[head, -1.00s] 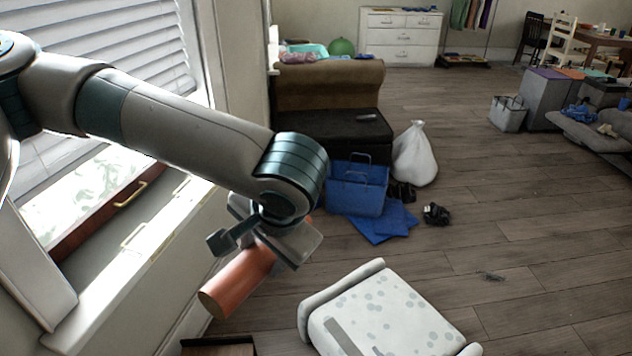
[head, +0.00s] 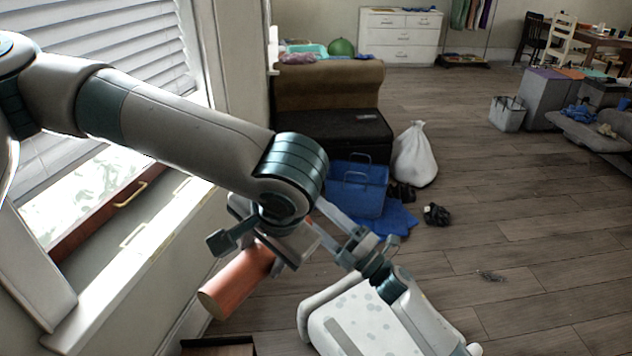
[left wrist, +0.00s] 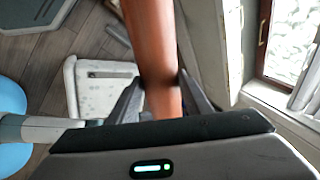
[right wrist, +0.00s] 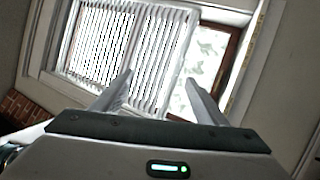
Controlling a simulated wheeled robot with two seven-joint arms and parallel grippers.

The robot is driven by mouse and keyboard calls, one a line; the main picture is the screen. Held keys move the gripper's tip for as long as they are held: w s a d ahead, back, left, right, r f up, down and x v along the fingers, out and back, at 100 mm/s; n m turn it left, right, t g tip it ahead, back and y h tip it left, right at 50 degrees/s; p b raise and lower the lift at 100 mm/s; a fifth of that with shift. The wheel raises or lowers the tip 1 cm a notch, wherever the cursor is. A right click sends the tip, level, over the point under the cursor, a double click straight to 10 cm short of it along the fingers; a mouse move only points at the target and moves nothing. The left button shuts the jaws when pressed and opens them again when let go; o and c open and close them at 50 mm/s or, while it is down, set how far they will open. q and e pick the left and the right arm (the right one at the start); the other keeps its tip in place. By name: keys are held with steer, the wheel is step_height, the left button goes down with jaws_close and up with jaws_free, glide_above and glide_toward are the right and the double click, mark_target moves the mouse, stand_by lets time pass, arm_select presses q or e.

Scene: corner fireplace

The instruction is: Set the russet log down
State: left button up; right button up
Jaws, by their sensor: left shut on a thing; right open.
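The russet log (head: 236,283) is a reddish-brown cylinder with a paler cut end, held in the air beside the window wall. My left gripper (head: 264,240) is shut on it, and the arm hides part of the log. In the left wrist view the log (left wrist: 155,50) runs between the two fingers (left wrist: 157,100). My right gripper (head: 340,232) is open and empty, to the right of the left gripper. In the right wrist view its fingers (right wrist: 157,92) stand apart with nothing between them, facing the window.
A pale spotted, cushioned piece (head: 340,312) stands below my right arm. A brown wooden box or surface (head: 218,347) shows at the bottom edge. A blue bin (head: 357,190) and white bag (head: 415,155) stand behind. The floor to the right is largely open.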

steer(key=s+a+r+n+g+y, duration=0.2)
steer(key=r+n+g+y, duration=0.15)
steer(key=r+n, duration=0.25)
steer(key=s+a+r+n+g+y, duration=0.2)
steer(key=a+r+n+g, duration=0.1)
steer(key=r+n+g, duration=0.25)
steer(key=s+r+n+g+h, duration=0.3)
steer(key=n, duration=0.4)
steer(key=s+a+r+n+g+h, duration=0.1)
steer(key=s+r+n+g+h, duration=0.2)
steer(key=n, duration=0.4)
steer(key=s+r+n+g+h, duration=0.2)
steer(key=s+n+g+h, duration=0.1)
steer(key=n, duration=0.4)
steer(key=shift+s+a+r+h, duration=0.25)
steer(key=shift+s+r+h, duration=0.15)
steer(key=shift+s+h, duration=0.2)
steer(key=d+n+h, duration=0.1)
steer(key=d+h, duration=0.1)
steer(key=d+n+t+h, duration=0.1)
steer(key=n+h, duration=0.1)
steer(key=s+d+n+t+h, duration=0.1)
steer(key=d+h, duration=0.1)
steer(key=shift+d+r+n, duration=0.15)
steer(key=shift+d+n, duration=0.2)
steer(key=shift+s, duration=0.1)
steer(key=shift+w+x, duration=0.15)
steer(key=shift+x, duration=2.85)
steer(key=shift+w+x, duration=0.15)
steer(key=shift+x, duration=2.9)
